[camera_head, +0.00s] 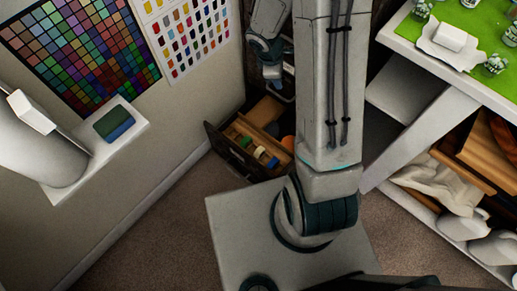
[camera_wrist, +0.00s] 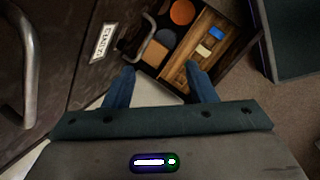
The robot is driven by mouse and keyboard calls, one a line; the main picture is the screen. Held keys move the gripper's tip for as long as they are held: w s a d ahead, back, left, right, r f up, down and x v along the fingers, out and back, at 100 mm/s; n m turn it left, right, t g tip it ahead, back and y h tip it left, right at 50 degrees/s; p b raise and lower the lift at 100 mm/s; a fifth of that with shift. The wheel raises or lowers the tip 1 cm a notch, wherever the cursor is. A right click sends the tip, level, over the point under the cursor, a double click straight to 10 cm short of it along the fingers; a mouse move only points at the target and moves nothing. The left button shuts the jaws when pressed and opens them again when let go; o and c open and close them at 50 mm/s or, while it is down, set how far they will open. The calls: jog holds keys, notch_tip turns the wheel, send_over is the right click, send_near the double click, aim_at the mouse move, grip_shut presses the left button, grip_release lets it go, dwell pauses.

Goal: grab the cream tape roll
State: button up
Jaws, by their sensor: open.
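A small cream roll (camera_wrist: 203,50), which looks like the cream tape roll, lies in a wooden compartment of the open drawer (camera_wrist: 231,52) in the wrist view. A blue roll (camera_wrist: 217,32) is just beyond it, and a tan piece is on its near side, partly behind my right finger. My gripper (camera_wrist: 160,68) is open and empty, its two blue fingers apart at the drawer's near side. The cream roll is beyond and to the right of the fingertips. In the head view a pale roll (camera_head: 259,152) shows in the drawer; my gripper is not clearly seen there.
An orange disc (camera_wrist: 182,12), a grey-blue disc (camera_wrist: 167,37) and a tan disc (camera_wrist: 154,53) lie in the drawer's left part. A labelled cabinet front with a metal handle (camera_wrist: 28,60) stands at left. A shelving unit (camera_head: 420,110) stands right; carpet is open below the drawer.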

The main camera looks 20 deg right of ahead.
notch_tip(320, 180, down, 16)
jog(key=w+a+f+n+y+b, duration=0.1)
jog(key=n+b, duration=0.3)
jog(key=n, duration=0.1)
jog(key=n+g+y+b, duration=0.2)
jog(key=n+b, duration=0.4)
jog(key=b, duration=0.3)
send_over(259, 150)
jog(key=d, duration=0.1)
notch_tip(259, 150, down, 24)
jog(key=shift+s+r, duration=0.1)
jog(key=shift+s, duration=0.05)
jog(key=shift+f+b, duration=0.3)
jog(key=shift+f, duration=0.45)
jog(key=f+b, duration=0.1)
jog(key=f, duration=0.1)
jog(key=f+b, duration=0.1)
jog(key=f, duration=0.1)
jog(key=shift+a, duration=0.4)
jog(key=shift+f+b, duration=0.6)
jog(key=c, duration=1.1)
